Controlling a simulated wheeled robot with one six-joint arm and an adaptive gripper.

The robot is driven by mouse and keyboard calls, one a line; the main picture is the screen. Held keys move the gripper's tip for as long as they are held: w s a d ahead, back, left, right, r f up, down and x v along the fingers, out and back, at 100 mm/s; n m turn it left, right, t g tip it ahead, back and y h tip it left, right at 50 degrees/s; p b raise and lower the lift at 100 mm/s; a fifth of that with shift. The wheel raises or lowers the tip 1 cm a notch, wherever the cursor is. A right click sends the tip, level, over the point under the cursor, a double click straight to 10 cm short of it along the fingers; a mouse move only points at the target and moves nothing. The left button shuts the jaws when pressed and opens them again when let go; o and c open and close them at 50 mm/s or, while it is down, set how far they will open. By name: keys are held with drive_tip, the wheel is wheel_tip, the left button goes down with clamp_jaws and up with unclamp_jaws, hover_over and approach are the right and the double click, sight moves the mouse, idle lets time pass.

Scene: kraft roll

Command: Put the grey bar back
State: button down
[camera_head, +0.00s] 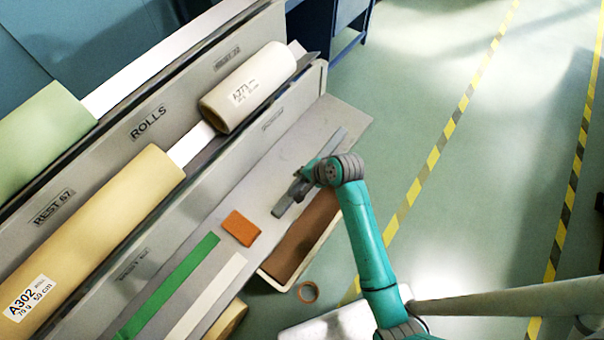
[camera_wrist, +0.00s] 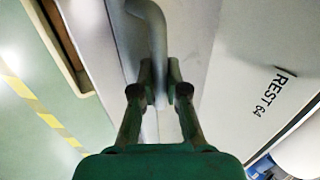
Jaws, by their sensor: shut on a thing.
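The grey bar (camera_head: 335,142) is a long, narrow strip, slanting over the grey ledge (camera_head: 262,180) in the head view. My gripper (camera_head: 300,186) is at the bar's lower part, and the wrist hides some of its middle. In the wrist view my gripper (camera_wrist: 160,80) has its two fingers on either side of a grey, rounded bar (camera_wrist: 153,40) that bends near the top. It is shut on the bar. I cannot tell whether the bar touches the ledge.
An orange block (camera_head: 241,228), a green strip (camera_head: 175,285) and a pale strip (camera_head: 207,297) lie on the ledge. A brown-lined tray (camera_head: 303,240) is beside it. A tape ring (camera_head: 307,292) lies nearby. Rolls (camera_head: 95,240) rest behind. Open floor (camera_head: 450,200) is on the right.

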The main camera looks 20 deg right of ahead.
drive_tip(key=c, duration=1.2)
unclamp_jaws()
drive_tip(key=v, duration=1.2)
